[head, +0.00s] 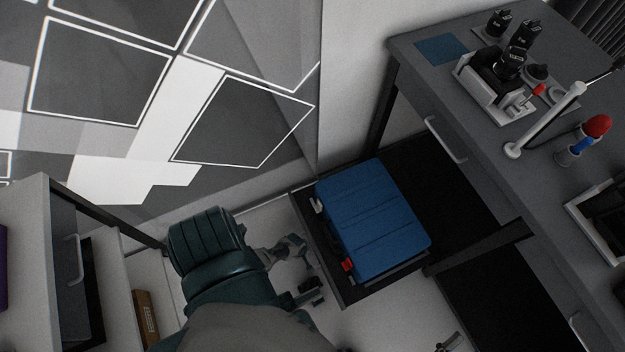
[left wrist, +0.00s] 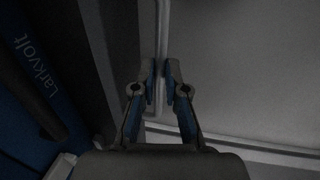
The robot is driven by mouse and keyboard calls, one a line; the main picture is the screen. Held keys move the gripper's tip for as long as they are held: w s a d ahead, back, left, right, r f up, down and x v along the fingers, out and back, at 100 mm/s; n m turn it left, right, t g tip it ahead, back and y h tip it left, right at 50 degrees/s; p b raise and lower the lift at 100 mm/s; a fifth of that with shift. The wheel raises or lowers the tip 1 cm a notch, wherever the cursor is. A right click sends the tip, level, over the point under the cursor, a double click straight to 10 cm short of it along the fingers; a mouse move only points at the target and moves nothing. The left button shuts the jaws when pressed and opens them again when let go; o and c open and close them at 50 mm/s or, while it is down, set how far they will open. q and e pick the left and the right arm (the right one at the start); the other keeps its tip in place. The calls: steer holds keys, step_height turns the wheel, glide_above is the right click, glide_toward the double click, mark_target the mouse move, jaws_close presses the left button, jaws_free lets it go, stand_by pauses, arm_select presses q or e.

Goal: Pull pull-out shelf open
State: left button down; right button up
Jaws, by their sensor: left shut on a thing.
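The pull-out shelf (head: 375,289) is a black tray standing out from under the grey desk, with a blue case (head: 372,218) lying on it. My left gripper (head: 306,268) is at the shelf's front edge. In the left wrist view its fingers (left wrist: 161,72) are closed around a thin light bar (left wrist: 162,35), which looks like the shelf's handle. The blue case (left wrist: 35,75), with the word Larkvolt, and the dark shelf edge (left wrist: 100,45) lie left of the fingers. A small metallic tip, probably my right gripper (head: 448,343), shows at the bottom edge; its fingers are mostly cut off.
The grey desk (head: 440,85) above carries a microscope-like device (head: 503,75), a red-topped bottle (head: 597,128) and other items. A desk leg (head: 480,248) stands right of the shelf. A pale cabinet (head: 30,250) is at the left. The light floor before the shelf is clear.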

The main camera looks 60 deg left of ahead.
arm_select(q)
steer(key=s, duration=0.4)
steer(key=shift+s+d+p, duration=0.2)
steer(key=shift+s+p, duration=0.15)
arm_select(e)
step_height(320, 180, down, 2)
steer(key=shift+w+f+g, duration=0.1)
steer(key=shift+w+g, duration=0.05)
steer(key=shift+g, duration=0.85)
steer(key=shift+a, duration=0.15)
arm_select(q)
steer(key=c, duration=1.2)
jaws_free()
steer(key=shift+a+r, duration=0.1)
arm_select(e)
steer(key=shift+d, duration=0.25)
arm_select(q)
steer(key=shift+r, duration=0.1)
step_height(320, 180, up, 12)
steer(key=s, duration=0.2)
steer(key=shift+s+f, duration=0.15)
steer(key=shift+f, duration=0.1)
arm_select(e)
steer(key=shift+a, duration=0.1)
